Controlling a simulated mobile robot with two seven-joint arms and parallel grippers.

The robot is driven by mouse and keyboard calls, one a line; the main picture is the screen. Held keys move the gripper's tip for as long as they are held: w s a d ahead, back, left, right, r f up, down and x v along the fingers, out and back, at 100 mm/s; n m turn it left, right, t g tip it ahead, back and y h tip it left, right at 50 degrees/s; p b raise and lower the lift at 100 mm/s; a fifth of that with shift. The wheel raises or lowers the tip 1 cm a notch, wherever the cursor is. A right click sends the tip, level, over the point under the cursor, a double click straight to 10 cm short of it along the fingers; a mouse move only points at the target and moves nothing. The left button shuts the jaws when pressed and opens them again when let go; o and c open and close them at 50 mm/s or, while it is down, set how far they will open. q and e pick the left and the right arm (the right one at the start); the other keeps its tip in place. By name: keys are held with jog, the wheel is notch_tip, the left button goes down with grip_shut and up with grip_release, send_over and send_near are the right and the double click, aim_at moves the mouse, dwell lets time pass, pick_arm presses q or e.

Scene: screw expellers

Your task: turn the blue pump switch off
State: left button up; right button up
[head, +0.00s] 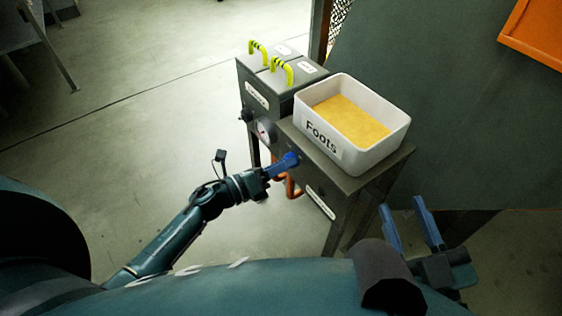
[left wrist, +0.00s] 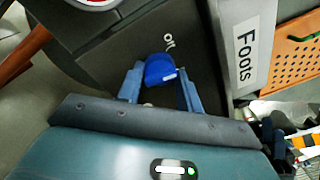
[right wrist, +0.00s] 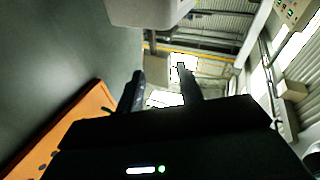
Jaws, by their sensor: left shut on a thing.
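The blue pump switch (left wrist: 160,69) is on the front of a dark grey cabinet (head: 350,184). In the left wrist view it sits between the two fingers of my left gripper (left wrist: 160,82), with the label "Off" (left wrist: 168,41) just beyond it. My left gripper is shut on the switch. In the head view the left gripper (head: 282,166) reaches the cabinet front, and its fingers largely cover the switch. My right gripper (head: 407,217) is open and empty, low at the right; its parted fingers (right wrist: 162,85) also show in the right wrist view.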

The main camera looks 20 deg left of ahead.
pick_arm(q)
jog(key=shift+n+t+y+p, duration=0.4)
jog(key=shift+n+p, duration=1.4)
jog(key=shift+n, duration=3.2)
pick_arm(e)
jog(key=shift+d+h, duration=0.45)
jog(key=shift+h, duration=0.15)
pick_arm(q)
jog(key=shift+s, duration=0.1)
jog(key=shift+f, duration=0.1)
jog(key=o, duration=1)
jog(key=shift+c, duration=0.2)
pick_arm(e)
jog(key=shift+s+g, duration=0.1)
jog(key=shift+g, duration=0.2)
jog(key=shift+r, duration=0.1)
pick_arm(q)
jog(key=p+v, duration=0.2)
jog(key=v, duration=1.1)
pick_arm(e)
jog(key=shift+d+m+g+h, duration=0.4)
jog(key=shift+g+h, duration=0.1)
jog(key=shift+h, duration=0.1)
